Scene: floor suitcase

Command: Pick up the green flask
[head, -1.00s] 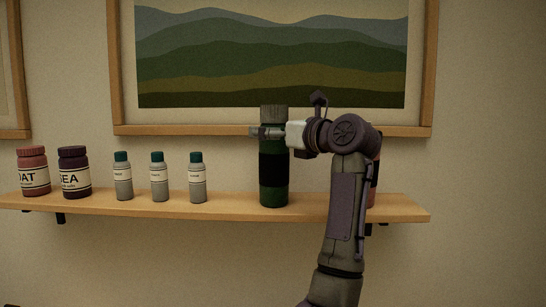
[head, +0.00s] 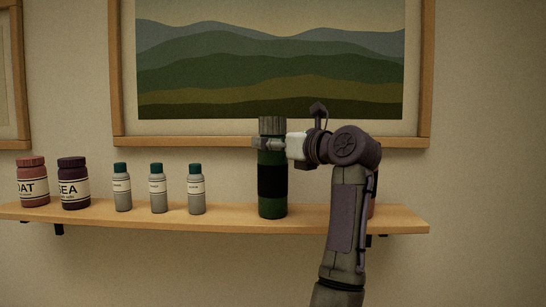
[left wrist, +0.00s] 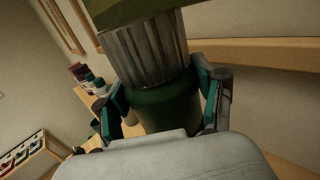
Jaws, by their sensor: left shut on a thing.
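The green flask (head: 272,205) has a dark band and a grey ribbed cap. It stands upright on the wooden shelf (head: 330,219), its base appearing to rest there. My left gripper (head: 268,144) is shut on the flask's upper part, just below the cap. In the left wrist view the flask (left wrist: 165,108) sits between the two fingers of the gripper (left wrist: 163,95), with the ribbed cap above them. My right gripper is not in view.
Several items stand left of the flask: a red jar (head: 32,182), a dark purple jar (head: 73,184) and small grey bottles (head: 196,190) with green caps. A reddish item (head: 372,207) is mostly hidden behind my arm. A framed picture (head: 270,70) hangs behind.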

